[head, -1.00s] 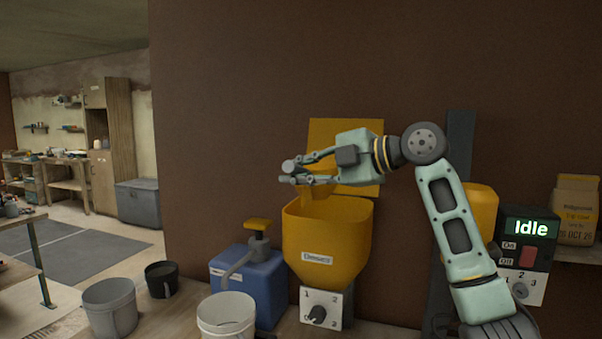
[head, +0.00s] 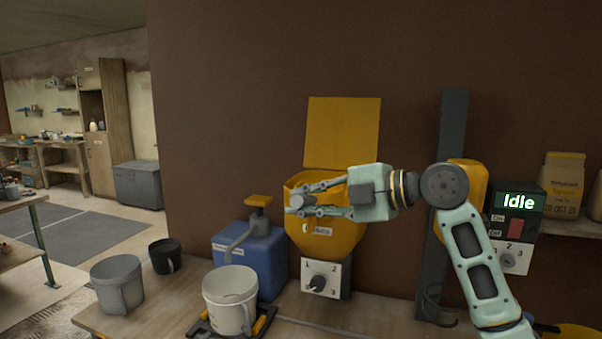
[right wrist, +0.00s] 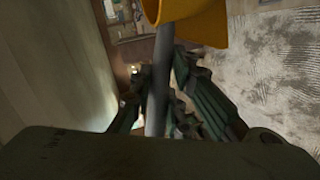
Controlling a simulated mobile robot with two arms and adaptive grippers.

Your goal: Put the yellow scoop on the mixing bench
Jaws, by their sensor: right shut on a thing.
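My right gripper (head: 312,201) is in front of the yellow hopper (head: 340,240), above the wooden bench. It is shut on the grey handle of the yellow scoop. In the right wrist view the handle (right wrist: 160,80) runs between the fingers and the yellow scoop (right wrist: 205,22) shows at the top edge. In the head view the handle's round end shows at the fingers; the yellow part is hard to tell from the hopper. The wooden bench top (head: 375,318) spreads below; I cannot tell if it is the mixing bench. My left gripper is not in view.
A white bucket (head: 230,300), a grey bucket (head: 117,285), a black bucket (head: 166,256) and a blue pump container (head: 265,262) stand left of the hopper's dial box (head: 320,277). A control box reading "Idle" (head: 516,203) is at right.

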